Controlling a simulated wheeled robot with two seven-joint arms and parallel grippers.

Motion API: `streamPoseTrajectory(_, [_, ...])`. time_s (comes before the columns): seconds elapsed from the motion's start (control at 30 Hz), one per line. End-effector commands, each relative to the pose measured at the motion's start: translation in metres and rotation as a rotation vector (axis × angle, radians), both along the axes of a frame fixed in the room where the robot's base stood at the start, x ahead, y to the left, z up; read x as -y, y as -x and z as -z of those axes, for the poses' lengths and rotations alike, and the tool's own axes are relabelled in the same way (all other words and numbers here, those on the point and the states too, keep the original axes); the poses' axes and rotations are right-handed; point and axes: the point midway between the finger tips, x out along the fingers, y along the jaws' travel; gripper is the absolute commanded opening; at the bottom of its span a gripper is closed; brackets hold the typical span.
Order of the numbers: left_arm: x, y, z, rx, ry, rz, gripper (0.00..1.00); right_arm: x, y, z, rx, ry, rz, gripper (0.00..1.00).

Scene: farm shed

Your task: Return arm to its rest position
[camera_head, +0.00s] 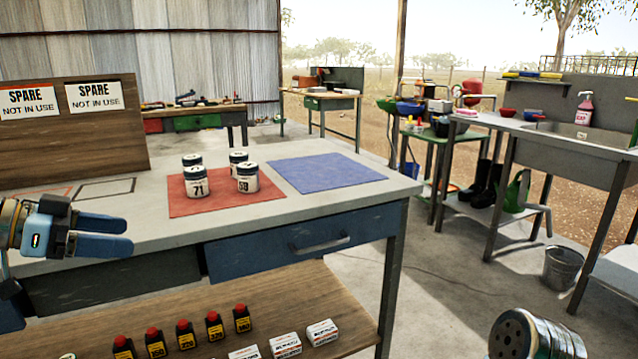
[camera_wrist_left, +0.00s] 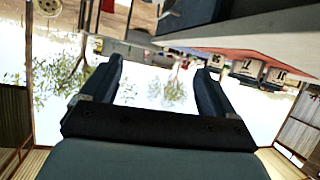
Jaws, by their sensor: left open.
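My left gripper (camera_head: 118,235) is at the left in the head view, in front of the workbench's near edge. Its two blue fingers are apart with nothing between them. In the left wrist view the open fingers (camera_wrist_left: 160,85) also stand apart and empty, and the picture is turned upside down. The workbench (camera_head: 320,215) is to the right of and behind the gripper. A silver cylindrical part (camera_head: 535,335) shows at the bottom right of the head view; I cannot tell what it is. No right gripper shows.
Several numbered jars (camera_head: 197,188) stand on a red mat (camera_head: 215,207), beside a bare blue mat (camera_head: 325,172). A board with SPARE signs (camera_head: 60,130) stands at the back left. Bottles (camera_head: 185,335) and boxes (camera_head: 322,332) sit on the lower shelf.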

Motion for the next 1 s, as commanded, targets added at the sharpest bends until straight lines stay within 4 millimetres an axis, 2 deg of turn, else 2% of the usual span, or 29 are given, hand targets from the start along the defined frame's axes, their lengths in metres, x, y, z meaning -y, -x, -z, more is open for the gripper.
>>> streamPoseTrajectory(0.17, [-0.002, -0.015, 0.028, -0.079, 0.023, -0.044, 0.89, 0.000, 0.001, 0.000, -0.001, 0.000, 0.000, 0.43])
streamPoseTrajectory(0.27, [-0.002, -0.026, 0.051, -0.143, 0.038, -0.077, 0.89, 0.000, 0.001, 0.000, -0.001, 0.000, 0.000, 0.43])
streamPoseTrajectory(0.47, [0.001, -0.050, 0.116, -0.308, 0.066, -0.166, 0.89, 0.000, 0.001, 0.000, -0.001, 0.000, 0.000, 0.43])
streamPoseTrajectory(0.53, [0.004, -0.058, 0.147, -0.384, 0.073, -0.205, 0.89, 0.000, 0.001, 0.000, -0.001, 0.000, 0.000, 0.43])
streamPoseTrajectory(0.67, [0.019, -0.070, 0.227, -0.566, 0.072, -0.297, 0.89, 0.000, 0.001, 0.000, -0.001, 0.000, 0.000, 0.43])
streamPoseTrajectory(0.7, [0.026, -0.072, 0.256, -0.629, 0.065, -0.331, 0.89, 0.000, 0.001, 0.000, -0.001, 0.000, 0.000, 0.43])
streamPoseTrajectory(0.77, [0.039, -0.070, 0.302, -0.723, 0.047, -0.380, 0.89, 0.000, 0.001, 0.000, -0.001, 0.000, 0.000, 0.43])
streamPoseTrajectory(0.8, [0.048, -0.066, 0.331, -0.779, 0.030, -0.414, 0.89, 0.000, 0.001, 0.000, -0.001, 0.000, 0.000, 0.43])
streamPoseTrajectory(0.87, [0.063, -0.058, 0.375, -0.858, 0.003, -0.463, 0.89, 0.000, 0.001, 0.000, -0.001, 0.000, 0.000, 0.43])
streamPoseTrajectory(0.9, [0.074, -0.049, 0.402, -0.905, -0.020, -0.493, 0.89, 0.000, 0.001, 0.000, -0.001, 0.000, 0.000, 0.43])
streamPoseTrajectory(1.0, [0.103, -0.020, 0.468, -1.006, -0.084, -0.561, 0.89, 0.000, 0.001, 0.000, -0.001, 0.000, 0.000, 0.43])
